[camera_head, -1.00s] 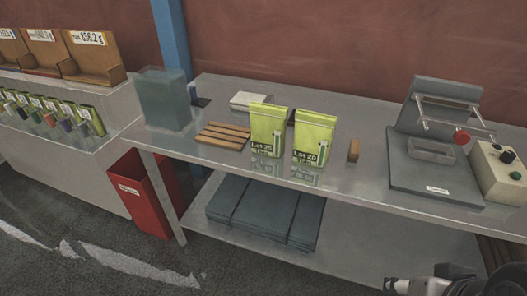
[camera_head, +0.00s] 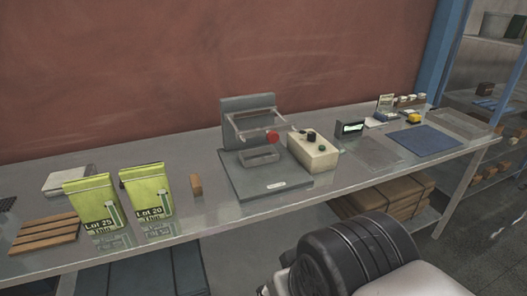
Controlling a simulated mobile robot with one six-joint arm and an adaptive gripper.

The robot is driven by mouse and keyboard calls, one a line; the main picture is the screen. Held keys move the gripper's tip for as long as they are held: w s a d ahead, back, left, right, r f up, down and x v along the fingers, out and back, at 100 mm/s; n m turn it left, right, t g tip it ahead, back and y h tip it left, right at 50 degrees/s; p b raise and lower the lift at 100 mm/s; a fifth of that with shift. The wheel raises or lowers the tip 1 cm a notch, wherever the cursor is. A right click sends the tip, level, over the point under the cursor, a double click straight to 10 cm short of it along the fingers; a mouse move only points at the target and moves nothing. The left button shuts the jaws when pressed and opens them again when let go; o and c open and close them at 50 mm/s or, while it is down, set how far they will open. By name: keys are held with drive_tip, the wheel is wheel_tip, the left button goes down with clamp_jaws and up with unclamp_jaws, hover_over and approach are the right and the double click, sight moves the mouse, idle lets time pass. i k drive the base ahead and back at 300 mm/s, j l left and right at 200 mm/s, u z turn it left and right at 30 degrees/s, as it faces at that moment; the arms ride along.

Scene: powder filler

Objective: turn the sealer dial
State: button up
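The sealer (camera_head: 262,181) stands near the middle of the bench, a grey base plate with an upright back, a clear frame and a red knob (camera_head: 272,137). Its cream control box (camera_head: 314,156) is joined on the right. On the box are a dark dial (camera_head: 311,135), a smaller dark knob and a green button (camera_head: 321,148). Which dial setting it is at is too small to read. A dark and white part of my arm shows at the lower right, in front of the bench and apart from the sealer. My gripper's fingers are not in view.
A slatted wooden rack (camera_head: 45,234) lies far left. A small display (camera_head: 350,128) and a blue mat (camera_head: 424,141) lie right.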

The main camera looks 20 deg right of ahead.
sight(311, 136)
drive_tip(key=i+l, duration=1.35)
drive_tip(key=i+l+z, duration=0.05)
drive_tip(key=l, duration=0.05)
